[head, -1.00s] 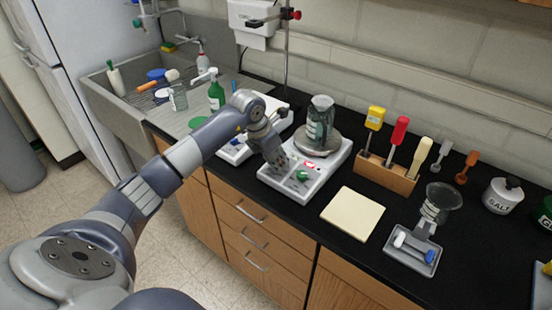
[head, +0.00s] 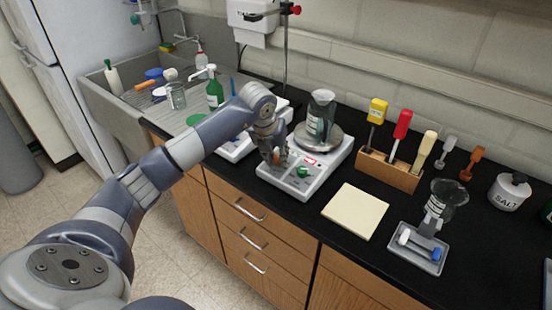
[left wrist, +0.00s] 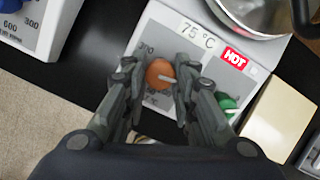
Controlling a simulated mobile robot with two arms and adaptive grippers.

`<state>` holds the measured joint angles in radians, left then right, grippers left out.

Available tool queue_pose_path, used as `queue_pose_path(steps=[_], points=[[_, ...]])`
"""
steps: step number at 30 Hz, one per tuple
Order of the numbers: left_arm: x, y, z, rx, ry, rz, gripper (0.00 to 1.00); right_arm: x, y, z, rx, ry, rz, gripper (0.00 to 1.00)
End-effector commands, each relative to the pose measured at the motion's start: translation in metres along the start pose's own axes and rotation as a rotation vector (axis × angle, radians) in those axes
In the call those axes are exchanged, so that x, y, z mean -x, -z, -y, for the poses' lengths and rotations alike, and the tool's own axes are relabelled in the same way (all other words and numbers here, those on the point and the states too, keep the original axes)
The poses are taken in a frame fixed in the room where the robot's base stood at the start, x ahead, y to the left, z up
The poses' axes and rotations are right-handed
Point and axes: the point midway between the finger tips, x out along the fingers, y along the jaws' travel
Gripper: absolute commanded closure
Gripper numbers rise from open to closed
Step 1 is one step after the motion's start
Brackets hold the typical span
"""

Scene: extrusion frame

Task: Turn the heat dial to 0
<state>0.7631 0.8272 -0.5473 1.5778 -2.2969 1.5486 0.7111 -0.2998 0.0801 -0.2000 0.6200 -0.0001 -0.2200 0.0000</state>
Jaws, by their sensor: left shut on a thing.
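The hotplate (head: 322,175) stands on the black counter, with an orange dial and a green dial (head: 303,171) on its front panel. The left wrist view shows the orange dial (left wrist: 160,75) between my fingers, with a white pointer line toward the right. The scale around it is partly hidden. My left gripper (head: 277,160) reaches down from above and is shut on the orange dial. The green dial is just right of the fingers in the wrist view (left wrist: 228,103). The display (left wrist: 195,35) reads 75 °C beside a red HOT label (left wrist: 234,60). My right gripper is not in view.
A jar (head: 320,115) stands on the hotplate's round plate. A second white device (head: 237,147) is close on the left. A cream pad (head: 355,211), a wooden tool rack (head: 388,170) and a grey tray (head: 417,255) lie to the right. The sink is at the far left.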

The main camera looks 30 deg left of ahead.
Motion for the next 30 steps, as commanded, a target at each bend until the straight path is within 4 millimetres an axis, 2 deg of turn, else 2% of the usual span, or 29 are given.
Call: queue_pose_path(steps=[6, 15, 30], points=[[-0.001, -0.001, 0.001, 0.17, -0.032, 0.003, 0.98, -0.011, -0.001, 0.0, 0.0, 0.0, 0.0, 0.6], [0.0, -0.001, 0.001, 0.319, -0.06, 0.003, 0.98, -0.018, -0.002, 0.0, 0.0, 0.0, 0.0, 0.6], [0.001, -0.001, 0.001, 0.373, -0.07, 0.002, 0.98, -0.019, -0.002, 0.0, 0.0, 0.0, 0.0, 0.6]])
